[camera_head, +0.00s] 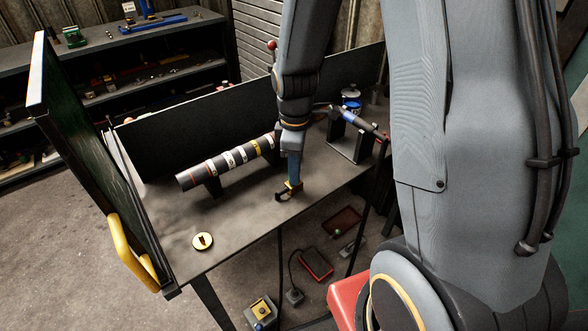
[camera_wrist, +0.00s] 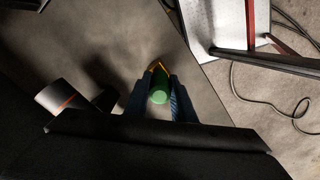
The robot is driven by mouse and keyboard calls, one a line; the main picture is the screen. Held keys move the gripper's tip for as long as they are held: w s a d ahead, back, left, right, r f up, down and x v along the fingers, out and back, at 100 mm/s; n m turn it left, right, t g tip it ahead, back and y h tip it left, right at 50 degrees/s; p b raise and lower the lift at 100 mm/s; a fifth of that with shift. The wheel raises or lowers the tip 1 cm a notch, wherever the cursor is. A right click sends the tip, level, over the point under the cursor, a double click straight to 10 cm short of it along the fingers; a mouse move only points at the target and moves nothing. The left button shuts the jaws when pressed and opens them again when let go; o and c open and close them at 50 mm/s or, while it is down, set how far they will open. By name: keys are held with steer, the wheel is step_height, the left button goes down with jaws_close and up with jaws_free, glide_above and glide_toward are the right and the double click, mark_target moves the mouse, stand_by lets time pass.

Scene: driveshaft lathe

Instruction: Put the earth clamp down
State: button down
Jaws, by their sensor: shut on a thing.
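A striped shaft (camera_head: 225,162) lies on supports behind and left of the clamp. A torch with a blue part (camera_head: 358,119) rests on a stand at right. The tabletop between disc and clamp is clear.

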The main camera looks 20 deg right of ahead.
steer(key=c, duration=1.5)
jaws_free()
steer(key=shift+f, duration=0.1)
step_height(320, 180, up, 12)
steer(key=shift+r+b, duration=0.1)
steer(key=shift+b, duration=1.15)
steer(key=shift+s+a+f+m+t, duration=0.1)
steer(key=shift+s+f+m+t, duration=0.15)
steer(key=shift+s+f+m, duration=1.2)
steer(key=shift+s+a+f+m+t, duration=0.15)
steer(key=shift+s+f+m, duration=0.5)
steer(key=shift+s+m, duration=1.6)
steer(key=shift+s+d+f+m+t, duration=0.1)
steer(key=shift+s+f+m+t, duration=0.2)
steer(key=shift+s+f+m, duration=1.55)
steer(key=shift+w+r+m, duration=0.75)
steer(key=shift+w+r, duration=0.05)
steer(key=shift+w, duration=0.05)
